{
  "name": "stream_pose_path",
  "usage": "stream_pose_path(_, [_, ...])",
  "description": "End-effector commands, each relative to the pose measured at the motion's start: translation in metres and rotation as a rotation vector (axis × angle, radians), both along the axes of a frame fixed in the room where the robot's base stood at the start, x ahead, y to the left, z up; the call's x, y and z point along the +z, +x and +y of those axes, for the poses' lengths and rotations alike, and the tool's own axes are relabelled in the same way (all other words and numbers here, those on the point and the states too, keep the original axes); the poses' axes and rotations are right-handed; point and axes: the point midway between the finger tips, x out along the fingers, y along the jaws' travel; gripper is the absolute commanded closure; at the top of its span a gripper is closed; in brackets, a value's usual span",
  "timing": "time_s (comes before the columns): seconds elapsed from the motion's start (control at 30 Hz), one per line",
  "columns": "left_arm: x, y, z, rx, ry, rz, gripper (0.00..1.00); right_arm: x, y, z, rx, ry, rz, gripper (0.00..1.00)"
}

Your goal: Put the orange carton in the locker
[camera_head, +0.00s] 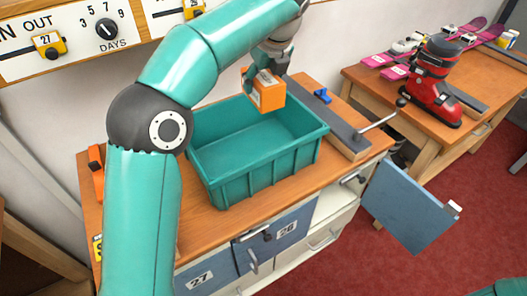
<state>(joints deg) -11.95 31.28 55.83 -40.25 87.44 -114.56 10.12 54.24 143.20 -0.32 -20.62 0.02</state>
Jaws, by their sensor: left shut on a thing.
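The orange carton (268,92) hangs tilted above the teal bin, a white label on its side. My left gripper (266,68) is shut on it from above; its fingers are partly hidden behind the carton and the wrist. My right gripper is not in view.
The open, empty-looking teal bin (255,183) fills the middle of the bench (187,226). A grey bar with a metal lever (378,122) lies along the bench's right side. A red ski boot (432,85) and pink skis (470,35) rest on another table at right.

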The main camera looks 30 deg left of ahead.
Motion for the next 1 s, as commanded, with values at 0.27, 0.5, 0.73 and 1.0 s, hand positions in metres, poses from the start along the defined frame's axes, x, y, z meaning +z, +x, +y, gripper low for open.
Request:
stream_pose_path(0.27, [-0.045, -0.001, 0.001, 0.000, 0.002, 0.004, 0.82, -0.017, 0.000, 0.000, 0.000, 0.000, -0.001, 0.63])
stream_pose_path(0.5, [-0.108, -0.001, 0.001, 0.000, 0.001, 0.006, 0.82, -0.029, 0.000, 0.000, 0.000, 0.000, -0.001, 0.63])
stream_pose_path(0.73, [-0.150, -0.001, 0.000, 0.000, 0.000, 0.002, 0.82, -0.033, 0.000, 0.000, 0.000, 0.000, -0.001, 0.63])
stream_pose_path(1.0, [-0.172, 0.000, 0.000, -0.001, 0.001, 0.003, 0.82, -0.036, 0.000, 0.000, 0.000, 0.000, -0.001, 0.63])
